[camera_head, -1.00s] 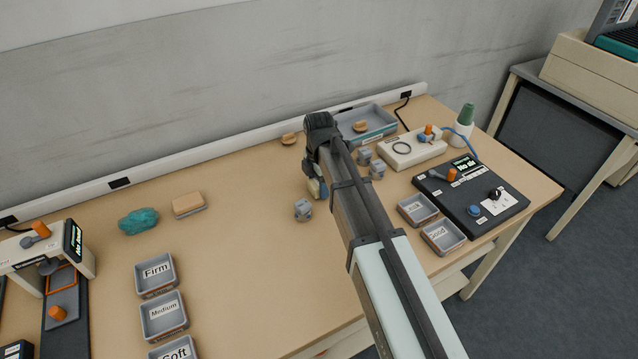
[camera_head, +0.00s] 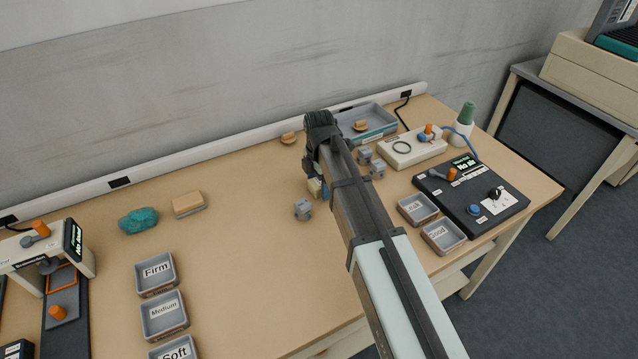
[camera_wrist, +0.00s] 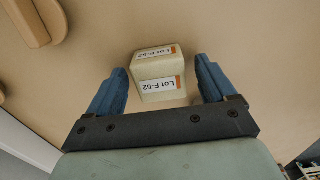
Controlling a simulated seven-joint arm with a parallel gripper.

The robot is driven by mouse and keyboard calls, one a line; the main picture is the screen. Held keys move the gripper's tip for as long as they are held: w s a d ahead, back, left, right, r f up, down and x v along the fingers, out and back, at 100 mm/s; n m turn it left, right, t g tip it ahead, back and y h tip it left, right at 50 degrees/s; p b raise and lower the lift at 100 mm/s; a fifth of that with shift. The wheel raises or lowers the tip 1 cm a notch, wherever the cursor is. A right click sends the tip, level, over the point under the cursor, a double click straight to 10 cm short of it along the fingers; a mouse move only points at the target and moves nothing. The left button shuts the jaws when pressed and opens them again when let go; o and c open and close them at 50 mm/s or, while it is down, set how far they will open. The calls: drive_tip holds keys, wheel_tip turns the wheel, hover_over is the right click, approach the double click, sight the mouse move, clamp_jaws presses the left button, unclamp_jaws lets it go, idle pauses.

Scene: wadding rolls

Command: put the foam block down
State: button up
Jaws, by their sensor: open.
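The foam block (camera_wrist: 158,75) is cream, with white labels reading "Lot F-52" and an orange stripe. In the wrist view it stands on the tan table between and slightly beyond my two blue fingertips. My gripper (camera_wrist: 162,84) is open, with a gap on each side of the block. In the head view my arm hides most of the block; a cream bit (camera_head: 315,187) shows at the left of my wrist.
Several grey blocks and a grey tray (camera_head: 372,136) lie beyond my arm. Trays marked Firm (camera_head: 157,272), Medium (camera_head: 164,314) and Soft stand at the left front. Bare table lies between.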

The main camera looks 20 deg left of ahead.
wheel_tip(320, 180, up, 12)
idle(0.6)
drive_tip(key=shift+f, duration=0.15)
